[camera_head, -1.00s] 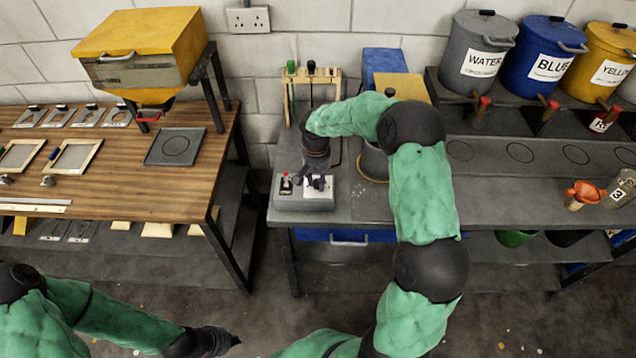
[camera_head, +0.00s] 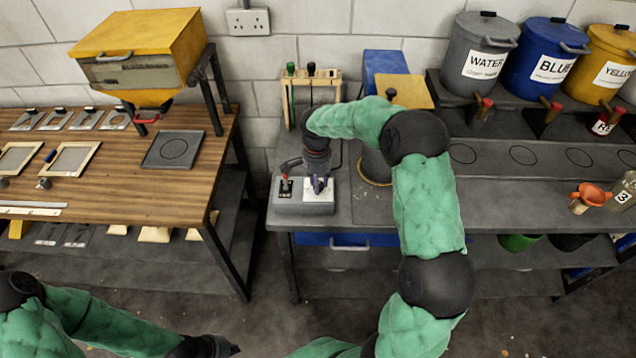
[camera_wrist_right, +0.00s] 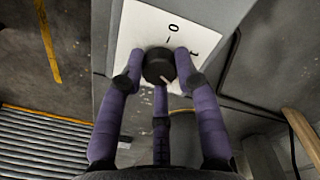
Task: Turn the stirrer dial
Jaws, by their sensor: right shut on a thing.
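The stirrer dial (camera_wrist_right: 158,66) is a black round knob with a pale pointer line, on a white plate (camera_wrist_right: 135,33) marked with a 0 and other marks. My right gripper (camera_wrist_right: 158,80) has its purple fingers closed around the dial in the wrist view. In the head view my right gripper (camera_head: 318,187) points down over the white plate on the grey control box (camera_head: 304,207), and hides the dial there. My left gripper (camera_head: 222,346) is low at the left, away from the bench; its fingers are too unclear to read.
A wooden rack (camera_head: 312,85) with green and black knobs stands behind.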

